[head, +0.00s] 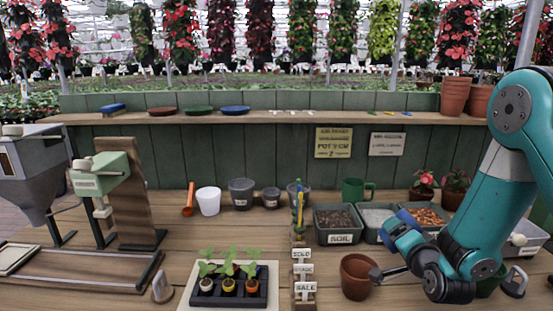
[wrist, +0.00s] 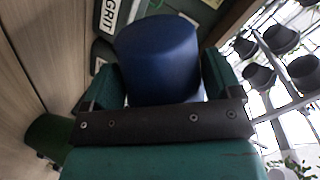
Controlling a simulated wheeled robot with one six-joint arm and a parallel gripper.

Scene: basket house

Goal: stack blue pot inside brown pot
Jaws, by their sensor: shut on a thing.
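The blue pot (wrist: 158,55) is between the two teal fingers of my gripper (wrist: 165,90) in the wrist view, and the gripper is shut on it. In the head view the blue pot (head: 391,227) shows only in part, tilted, in front of the bins, at my gripper (head: 408,242). The brown pot (head: 355,279) stands upright on the bench near the front, below and left of the blue pot and apart from it. Its open top faces up. Dark parts of my arm come close to its right side.
Behind the held pot are the soil bin (head: 338,222), the grit bin (head: 371,220) and a bark bin (head: 426,216). A wooden label stand (head: 304,270) and a seedling tray (head: 232,287) are left of the brown pot. A green mug (head: 355,189) stands farther back.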

